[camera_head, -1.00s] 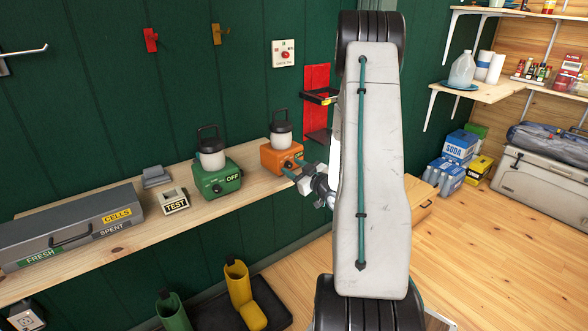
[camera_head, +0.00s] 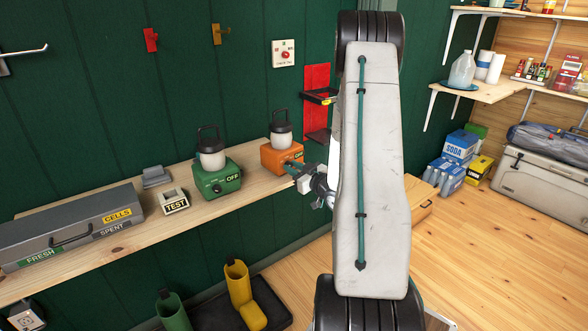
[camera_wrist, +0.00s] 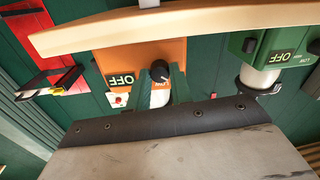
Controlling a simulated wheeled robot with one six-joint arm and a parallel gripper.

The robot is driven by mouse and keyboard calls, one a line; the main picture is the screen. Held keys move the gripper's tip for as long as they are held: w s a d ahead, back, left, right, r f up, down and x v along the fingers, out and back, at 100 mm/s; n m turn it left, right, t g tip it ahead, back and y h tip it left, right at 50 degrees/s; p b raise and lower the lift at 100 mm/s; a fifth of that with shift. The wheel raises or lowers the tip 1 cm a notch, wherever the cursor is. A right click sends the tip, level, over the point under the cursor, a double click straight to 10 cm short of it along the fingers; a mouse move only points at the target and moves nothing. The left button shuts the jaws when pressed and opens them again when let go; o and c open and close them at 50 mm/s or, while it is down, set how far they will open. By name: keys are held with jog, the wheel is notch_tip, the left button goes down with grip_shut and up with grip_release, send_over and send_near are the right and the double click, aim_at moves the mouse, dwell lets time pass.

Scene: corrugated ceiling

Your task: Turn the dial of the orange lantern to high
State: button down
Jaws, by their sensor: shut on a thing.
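The orange lantern (camera_head: 280,160) stands upright on the wooden shelf, with a white globe and dark handle on top. In the head view my gripper (camera_head: 290,165) reaches the lantern's front and hides the dial. The dial's exact setting cannot be told, and no high mark is readable.
A green lantern (camera_head: 217,181) labelled OFF stands left of the orange one. A TEST box (camera_head: 175,202) and a grey cell case (camera_head: 75,232) are further left on the shelf (camera_head: 200,213). A red wall bracket (camera_head: 317,90) is behind, close to my arm.

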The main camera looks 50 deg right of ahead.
jog(key=m, duration=1.1)
jog(key=shift+m, duration=0.3)
jog(key=m, duration=1)
jog(key=shift+m, duration=0.3)
jog(key=c, duration=1.2)
grip_release()
jog(key=shift+c, duration=0.2)
jog(key=s+a, duration=0.1)
jog(key=s, duration=0.6)
jog(key=shift+s, duration=0.4)
